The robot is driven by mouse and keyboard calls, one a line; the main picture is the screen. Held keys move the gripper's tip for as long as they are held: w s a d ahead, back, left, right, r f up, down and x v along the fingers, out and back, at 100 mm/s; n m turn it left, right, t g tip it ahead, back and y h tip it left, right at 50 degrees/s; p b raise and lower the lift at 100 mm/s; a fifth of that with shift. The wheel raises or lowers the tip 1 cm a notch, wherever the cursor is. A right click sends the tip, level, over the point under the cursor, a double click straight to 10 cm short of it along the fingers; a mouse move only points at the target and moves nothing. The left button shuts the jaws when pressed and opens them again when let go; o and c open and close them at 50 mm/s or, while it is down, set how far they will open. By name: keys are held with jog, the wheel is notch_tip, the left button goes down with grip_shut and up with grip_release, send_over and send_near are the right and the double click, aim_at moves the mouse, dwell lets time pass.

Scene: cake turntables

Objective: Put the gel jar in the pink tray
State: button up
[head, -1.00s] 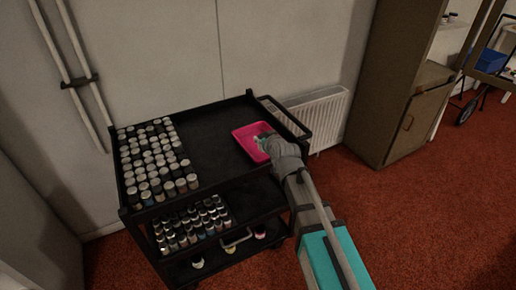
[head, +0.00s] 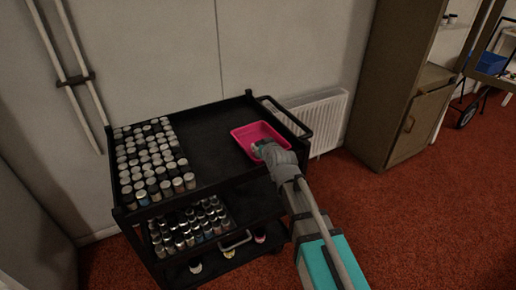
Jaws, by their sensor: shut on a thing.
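The pink tray (head: 244,138) sits on the right part of the black trolley's top shelf. My gripper (head: 261,146) is over the front right part of the tray, with my arm reaching in from the lower right. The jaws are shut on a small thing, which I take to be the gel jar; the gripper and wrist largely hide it. I cannot tell whether it touches the tray floor. The rest of the tray looks empty.
The black trolley (head: 205,120) has several rows of capped jars (head: 150,160) on its top left, with more jars (head: 190,225) on the shelf below. The middle of the top is clear. A radiator (head: 325,120) and a brown cabinet (head: 412,90) stand behind and to the right.

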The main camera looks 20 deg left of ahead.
jog(key=shift+f, duration=0.15)
jog(key=o, duration=1.1)
jog(key=shift+o, duration=0.2)
jog(key=shift+r, duration=0.2)
jog(key=p+v, duration=0.4)
jog(key=v, duration=0.8)
jog(key=shift+p, duration=0.35)
jog(key=shift+f, duration=0.1)
jog(key=shift+d, duration=0.1)
